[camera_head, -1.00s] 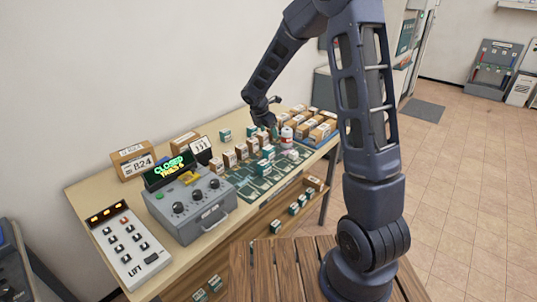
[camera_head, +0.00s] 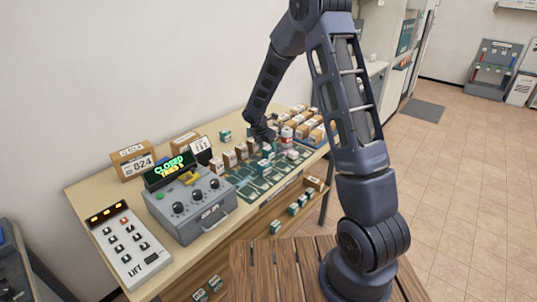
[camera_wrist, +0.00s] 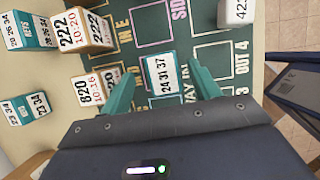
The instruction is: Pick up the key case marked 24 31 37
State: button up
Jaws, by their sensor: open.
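The key case marked 24 31 37 (camera_wrist: 162,76) is a small teal case with a white label in the wrist view. It lies on the green printed mat (camera_wrist: 140,47). My gripper (camera_wrist: 162,85) is open, with one teal finger on each side of the case in the picture. Gaps show between the case and both fingers, and nothing is gripped. In the head view my gripper (camera_head: 264,137) hangs low over the mat (camera_head: 247,187). There the label on the case cannot be read.
Cardboard boxes marked 222 (camera_wrist: 73,32) and 820 (camera_wrist: 84,91) stand left in the wrist view, near other teal cases (camera_wrist: 25,107). A white item (camera_wrist: 236,12) is at top right.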

aim_at(268, 147)
jog(key=x, duration=0.4)
jog(key=shift+s+d, duration=0.1)
jog(key=shift+s, duration=0.1)
jog(key=c, duration=1.1)
jog(key=shift+r, duration=0.1)
